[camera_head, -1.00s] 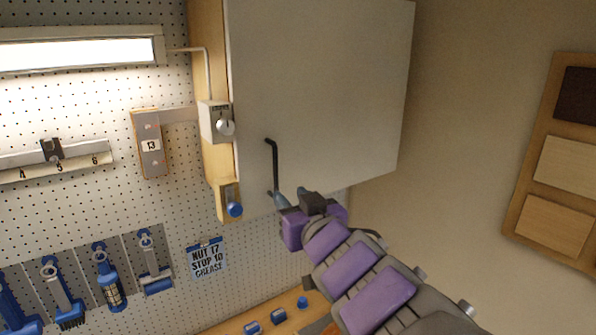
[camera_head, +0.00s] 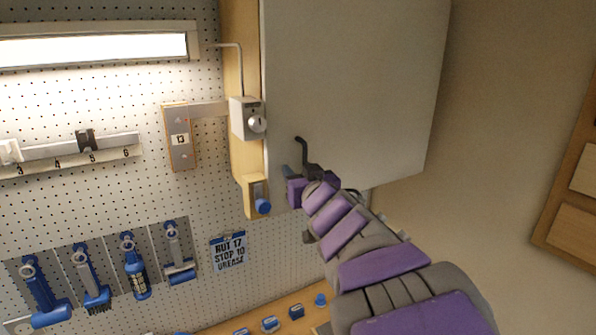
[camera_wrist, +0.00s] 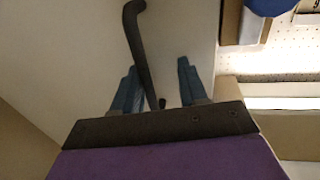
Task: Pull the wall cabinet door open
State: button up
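The wall cabinet door (camera_head: 355,80) is a large pale panel, and it looks shut against its wooden side (camera_head: 240,60). A dark bar handle (camera_head: 301,147) is on the door's lower left; it also shows in the wrist view (camera_wrist: 137,45). My gripper (camera_head: 297,170) is at the handle's lower part, which it partly hides in the head view. In the wrist view its two blue fingers (camera_wrist: 158,88) are apart, with the handle's lower end between them. The handle is nearer the left finger, and there is a clear gap to the right finger.
A grey box with a round knob (camera_head: 246,119) and a blue-knobbed latch-like block (camera_head: 257,197) are on the cabinet's left side. Tools hang on the pegboard (camera_head: 100,205) at left. A wooden sample board (camera_head: 565,235) is on the right wall. The wall between is bare.

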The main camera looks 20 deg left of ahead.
jog(key=shift+w+d+r, duration=0.1)
jog(key=shift+d+r, duration=0.1)
jog(key=shift+d, duration=0.55)
jog(key=shift+w+d+r, duration=0.1)
jog(key=shift+d+r, duration=0.05)
jog(key=shift+d, duration=0.6)
jog(key=shift+a, duration=0.1)
jog(key=shift+c, duration=0.9)
jog(key=shift+a+f, duration=0.2)
jog(key=shift+a, duration=0.6)
jog(key=shift+c, duration=1.4)
jog(key=shift+a, duration=0.15)
grip_shut()
jog(key=shift+d+r, duration=0.1)
jog(key=shift+d, duration=0.25)
jog(key=shift+a, duration=0.1)
